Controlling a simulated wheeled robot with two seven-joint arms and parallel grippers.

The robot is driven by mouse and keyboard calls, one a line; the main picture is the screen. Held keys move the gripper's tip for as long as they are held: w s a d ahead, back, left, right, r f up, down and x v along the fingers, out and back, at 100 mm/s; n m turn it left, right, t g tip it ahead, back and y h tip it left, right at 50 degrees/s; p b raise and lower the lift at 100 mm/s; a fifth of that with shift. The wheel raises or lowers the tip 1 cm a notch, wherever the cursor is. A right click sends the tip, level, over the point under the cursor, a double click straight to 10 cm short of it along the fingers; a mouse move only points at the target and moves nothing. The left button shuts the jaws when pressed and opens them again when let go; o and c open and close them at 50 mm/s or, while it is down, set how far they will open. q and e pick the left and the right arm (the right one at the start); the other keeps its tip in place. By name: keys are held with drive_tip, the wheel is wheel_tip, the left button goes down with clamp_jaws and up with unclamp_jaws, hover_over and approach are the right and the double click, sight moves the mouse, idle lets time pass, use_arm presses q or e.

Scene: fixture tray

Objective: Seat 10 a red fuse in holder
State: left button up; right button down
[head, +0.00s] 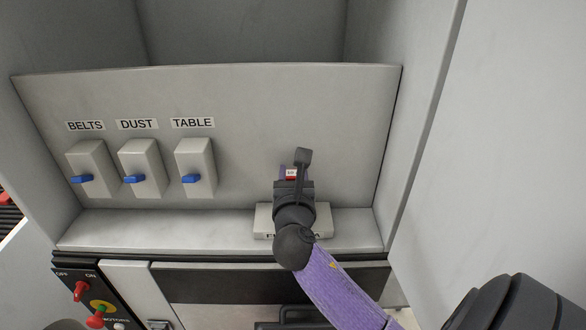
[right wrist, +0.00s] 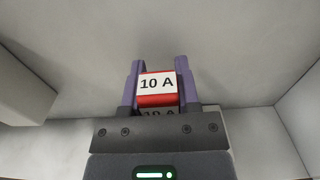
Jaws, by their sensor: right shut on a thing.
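The red fuse (right wrist: 158,99) has a white label reading 10 A. My right gripper (right wrist: 159,90) is shut on it, with one purple finger on each side. In the head view the fuse (head: 291,173) shows as a small red and white patch between the fingers of the right gripper (head: 291,174). A pale box (head: 324,221) on the ledge lies under and behind the right gripper, mostly hidden; its lettering is largely covered. A second 10 A marking shows partly below the fuse in the right wrist view. My left gripper is not in view.
Three grey switch boxes with blue levers, labelled BELTS (head: 92,168), DUST (head: 142,168) and TABLE (head: 195,168), stand on the back panel to the left. A ledge (head: 150,230) runs below. A control panel (head: 95,295) with red knobs is at lower left. A wall (head: 510,130) bounds the right.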

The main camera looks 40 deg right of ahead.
drive_tip(key=shift+f, duration=0.3)
idle(0.4)
idle(0.3)
drive_tip(key=shift+p, duration=0.35)
idle(0.3)
drive_tip(key=shift+p, duration=0.3)
drive_tip(key=shift+r, duration=0.1)
idle(0.4)
drive_tip(key=shift+f+b, duration=1.35)
drive_tip(key=shift+f, duration=0.95)
